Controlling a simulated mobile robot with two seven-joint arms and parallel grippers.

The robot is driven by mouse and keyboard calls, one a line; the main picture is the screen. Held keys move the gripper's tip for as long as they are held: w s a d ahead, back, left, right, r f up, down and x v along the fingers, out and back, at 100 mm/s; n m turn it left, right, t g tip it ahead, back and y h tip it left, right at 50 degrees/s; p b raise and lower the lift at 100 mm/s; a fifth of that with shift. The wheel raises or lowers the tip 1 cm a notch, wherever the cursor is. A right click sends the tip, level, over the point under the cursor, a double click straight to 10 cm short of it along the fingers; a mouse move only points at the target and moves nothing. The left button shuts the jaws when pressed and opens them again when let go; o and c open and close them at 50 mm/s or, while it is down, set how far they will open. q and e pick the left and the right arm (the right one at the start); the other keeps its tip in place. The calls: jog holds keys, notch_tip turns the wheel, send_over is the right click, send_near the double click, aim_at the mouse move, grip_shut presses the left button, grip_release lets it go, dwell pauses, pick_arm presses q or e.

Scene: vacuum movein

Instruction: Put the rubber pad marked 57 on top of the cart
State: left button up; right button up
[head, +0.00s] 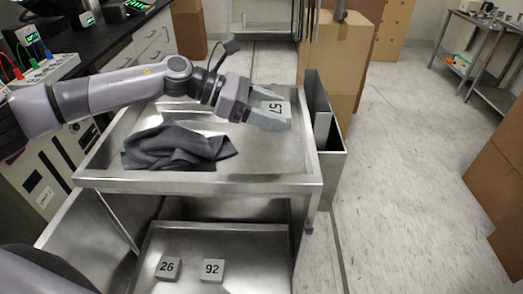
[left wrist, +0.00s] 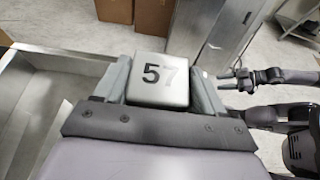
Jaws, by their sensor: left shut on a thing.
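The rubber pad marked 57 (head: 272,107) is a grey block with dark digits. My left gripper (head: 270,110) is shut on it, with a finger on each side, and holds it over the right part of the cart's top tray (head: 200,184). The left wrist view shows the pad (left wrist: 158,80) between the fingers. I cannot tell whether its underside touches the tray. In the left wrist view my right gripper (left wrist: 226,80) is at the right, small, with its fingers apart and empty, away from the cart.
A dark grey cloth (head: 176,148) lies on the left of the top tray. Blocks marked 26 (head: 168,268) and 92 (head: 212,270) lie on the lower shelf. A metal bin (head: 327,150) hangs at the cart's right side. Cardboard boxes (head: 340,50) stand behind.

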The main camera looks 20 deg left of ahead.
pick_arm(q)
send_over(269, 164)
notch_tip(269, 164, down, 8)
jog(key=shift+r, duration=0.1)
jog(key=shift+f+b, duration=0.3)
jog(key=shift+f, duration=1.8)
jog(key=shift+f, duration=0.1)
jog(key=shift+f+b, duration=0.15)
jog(key=shift+b, duration=0.15)
jog(key=o, duration=1.1)
jog(key=shift+c, duration=0.2)
